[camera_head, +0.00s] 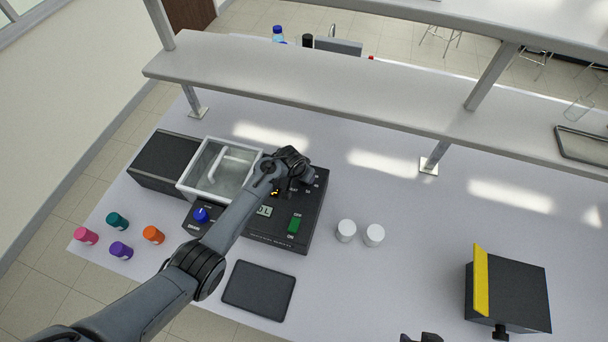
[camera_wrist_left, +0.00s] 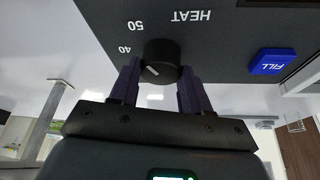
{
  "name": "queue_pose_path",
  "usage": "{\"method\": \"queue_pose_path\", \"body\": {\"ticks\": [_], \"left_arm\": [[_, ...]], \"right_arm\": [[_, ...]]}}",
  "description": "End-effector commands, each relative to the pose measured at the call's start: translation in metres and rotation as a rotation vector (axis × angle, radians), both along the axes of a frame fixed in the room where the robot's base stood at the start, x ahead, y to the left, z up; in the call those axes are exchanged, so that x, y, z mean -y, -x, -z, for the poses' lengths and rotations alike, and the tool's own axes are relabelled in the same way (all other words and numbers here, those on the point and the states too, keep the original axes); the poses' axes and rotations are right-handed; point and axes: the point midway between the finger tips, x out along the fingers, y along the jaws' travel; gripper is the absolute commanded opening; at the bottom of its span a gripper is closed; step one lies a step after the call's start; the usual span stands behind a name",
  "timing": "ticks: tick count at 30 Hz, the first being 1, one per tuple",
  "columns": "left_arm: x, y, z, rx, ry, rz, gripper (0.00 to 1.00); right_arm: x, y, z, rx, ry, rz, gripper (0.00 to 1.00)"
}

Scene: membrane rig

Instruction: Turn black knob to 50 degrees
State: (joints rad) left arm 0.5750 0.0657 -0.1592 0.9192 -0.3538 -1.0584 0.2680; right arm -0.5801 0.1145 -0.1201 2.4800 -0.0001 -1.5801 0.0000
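The black knob (camera_wrist_left: 164,58) is on the dark panel of the membrane rig (camera_head: 318,215), with a pale pointer line toward the lower left of the wrist picture. The printed 40 and 50 are left of the knob there, and HEAT is above it. My left gripper (camera_wrist_left: 159,84) has one finger on each side of the knob and appears closed on it. In the head view my left gripper (camera_head: 290,178) is over the rig's back right part and hides the knob. Only a dark piece of my right gripper (camera_head: 422,338) shows at the bottom edge.
A blue FILL button (camera_wrist_left: 272,62), a green switch (camera_head: 294,224) and a display (camera_head: 264,210) are on the rig. A clear-walled tank (camera_head: 190,188) adjoins it. Coloured caps, white caps (camera_head: 374,235), a dark tablet (camera_head: 259,290) and a shelf (camera_head: 330,92) surround it.

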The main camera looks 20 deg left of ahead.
Motion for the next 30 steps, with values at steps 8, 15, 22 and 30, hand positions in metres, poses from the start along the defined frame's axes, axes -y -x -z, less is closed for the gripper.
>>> {"method": "queue_pose_path", "body": {"ticks": [8,15,22,30], "left_arm": [[0.000,0.000,0.000,0.000,0.000,0.000,0.72],[0.000,0.001,-0.002,0.000,0.000,0.000,0.72],[-0.001,0.007,-0.019,0.002,0.001,0.000,0.72],[-0.004,0.022,-0.057,0.003,0.003,0.000,0.72]], "right_arm": [[0.001,0.000,0.000,0.001,0.004,-0.003,0.43],[0.002,0.000,0.000,0.001,0.010,-0.006,0.43],[0.002,0.000,-0.003,0.000,0.009,-0.006,0.43],[0.001,0.000,-0.005,0.000,0.005,-0.004,0.43]]}}
